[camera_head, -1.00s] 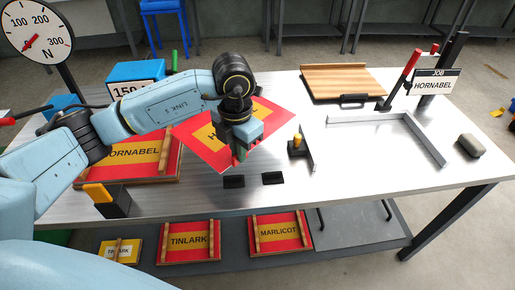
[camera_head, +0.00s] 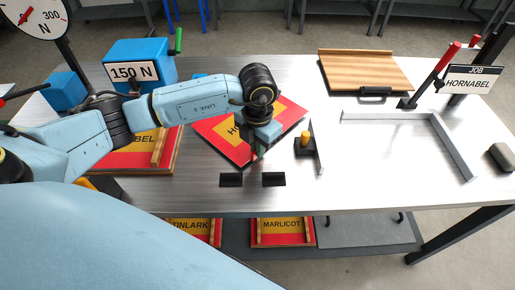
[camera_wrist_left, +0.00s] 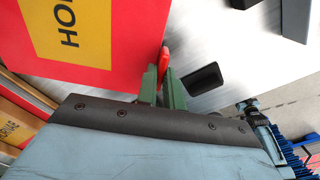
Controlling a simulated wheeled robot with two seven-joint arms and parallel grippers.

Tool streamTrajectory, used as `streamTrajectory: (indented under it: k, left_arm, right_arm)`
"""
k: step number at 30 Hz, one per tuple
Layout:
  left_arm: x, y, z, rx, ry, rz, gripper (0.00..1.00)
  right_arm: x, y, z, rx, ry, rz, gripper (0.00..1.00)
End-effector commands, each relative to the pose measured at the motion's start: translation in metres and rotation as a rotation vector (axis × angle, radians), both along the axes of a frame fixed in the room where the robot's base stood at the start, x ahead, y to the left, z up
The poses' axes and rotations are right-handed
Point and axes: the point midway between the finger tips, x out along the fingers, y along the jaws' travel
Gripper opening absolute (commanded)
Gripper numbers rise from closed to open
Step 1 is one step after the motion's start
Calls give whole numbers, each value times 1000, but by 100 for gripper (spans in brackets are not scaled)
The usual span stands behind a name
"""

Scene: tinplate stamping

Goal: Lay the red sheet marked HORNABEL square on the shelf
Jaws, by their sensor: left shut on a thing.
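The red sheet (camera_head: 220,124) has a yellow band with lettering starting "HO"; the arm hides the rest. My left gripper (camera_head: 258,152) is shut on the sheet's near right edge. The sheet is turned at an angle to the table edges; I cannot tell its height above the top. In the left wrist view the sheet (camera_wrist_left: 130,30) runs up and left from the green fingers (camera_wrist_left: 163,75). My right gripper is not in view.
A HORNABEL stack (camera_head: 168,150) lies left, behind my arm. TINLARK (camera_head: 195,230) and MARLICOT (camera_head: 283,232) stacks sit on the shelf. Two black pads (camera_head: 274,179) are at the table's front. A metal corner fence (camera_head: 450,145), yellow-knobbed block (camera_head: 305,143) and wooden board (camera_head: 365,72) stand right.

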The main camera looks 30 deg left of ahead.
Motion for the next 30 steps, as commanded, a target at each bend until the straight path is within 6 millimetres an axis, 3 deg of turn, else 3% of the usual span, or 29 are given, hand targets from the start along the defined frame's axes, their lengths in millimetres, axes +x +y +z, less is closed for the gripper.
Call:
streamTrajectory:
  k: [4,12,13,18,26,30]
  left_arm:
    - [0,0,-12,0,-1,-1,0]
    - [0,0,-13,1,-2,-2,0]
    - [0,0,-13,0,-1,-2,11]
    - [0,0,-13,0,-1,-1,30]
    - [0,0,-12,0,-1,-1,30]
    - [1,0,-1,0,-5,-2,30]
  right_arm:
    - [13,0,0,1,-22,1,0]
    - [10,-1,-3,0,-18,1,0]
    - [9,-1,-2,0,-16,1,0]
    - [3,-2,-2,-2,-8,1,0]
    - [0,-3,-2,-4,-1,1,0]
    - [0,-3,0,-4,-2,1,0]
